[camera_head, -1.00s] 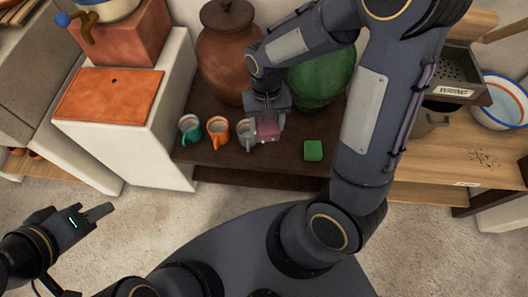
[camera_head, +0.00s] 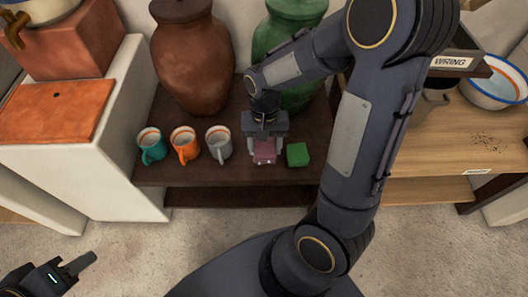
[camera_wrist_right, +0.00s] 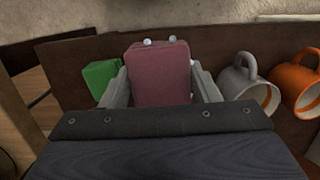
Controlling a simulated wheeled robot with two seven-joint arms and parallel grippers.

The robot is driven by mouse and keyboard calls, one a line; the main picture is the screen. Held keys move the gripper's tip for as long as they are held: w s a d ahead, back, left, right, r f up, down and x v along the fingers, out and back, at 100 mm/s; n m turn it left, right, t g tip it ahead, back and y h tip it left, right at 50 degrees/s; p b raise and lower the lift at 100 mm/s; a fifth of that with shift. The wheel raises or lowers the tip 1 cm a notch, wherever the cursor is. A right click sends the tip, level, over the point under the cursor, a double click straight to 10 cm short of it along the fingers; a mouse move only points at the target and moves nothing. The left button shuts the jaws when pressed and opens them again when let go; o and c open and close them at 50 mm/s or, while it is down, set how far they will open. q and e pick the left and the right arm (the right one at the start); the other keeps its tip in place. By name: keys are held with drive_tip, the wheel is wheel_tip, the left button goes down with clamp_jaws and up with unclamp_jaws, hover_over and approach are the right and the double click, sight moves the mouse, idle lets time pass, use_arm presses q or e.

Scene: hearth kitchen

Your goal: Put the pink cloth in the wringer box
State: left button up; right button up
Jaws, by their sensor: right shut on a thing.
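The pink cloth (camera_head: 264,151) is a small folded block over the dark shelf, between the grey mug and a green block. My right gripper (camera_head: 265,152) is shut on it; in the right wrist view the cloth (camera_wrist_right: 160,75) sits between both fingers. Whether the cloth touches the shelf is hard to tell. The wringer box (camera_head: 455,58), a dark box labelled "WRING", stands at the upper right, partly hidden by my right arm. My left gripper (camera_head: 78,268) is at the lower left, over the floor; its finger opening is not clear.
On the dark shelf (camera_head: 225,175) stand teal (camera_head: 151,146), orange (camera_head: 185,145) and grey (camera_head: 218,144) mugs, a green block (camera_head: 298,155), a brown jar (camera_head: 192,60) and a green jar (camera_head: 290,40). A white basin (camera_head: 495,85) stands on the wooden counter (camera_head: 440,150) at the right.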

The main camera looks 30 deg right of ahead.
drive_tip(key=w+d+f, duration=0.1)
drive_tip(key=w+f+b, duration=0.1)
drive_tip(key=f, duration=0.1)
drive_tip(key=w+d+f+b, duration=0.1)
drive_tip(key=f, duration=0.1)
drive_tip(key=shift+w+d+f, duration=0.1)
drive_tip(key=shift+w+d, duration=0.1)
drive_tip(key=shift+d, duration=0.15)
drive_tip(key=f, duration=0.1)
drive_tip(key=f+b, duration=0.1)
drive_tip(key=f, duration=0.1)
drive_tip(key=shift+w+d+f+b, duration=0.15)
drive_tip(key=shift+w+d+b, duration=0.1)
drive_tip(key=shift+b, duration=0.15)
drive_tip(key=shift+f, duration=0.25)
drive_tip(key=shift+f, duration=0.15)
drive_tip(key=o, duration=1.1)
drive_tip(key=shift+o, duration=0.2)
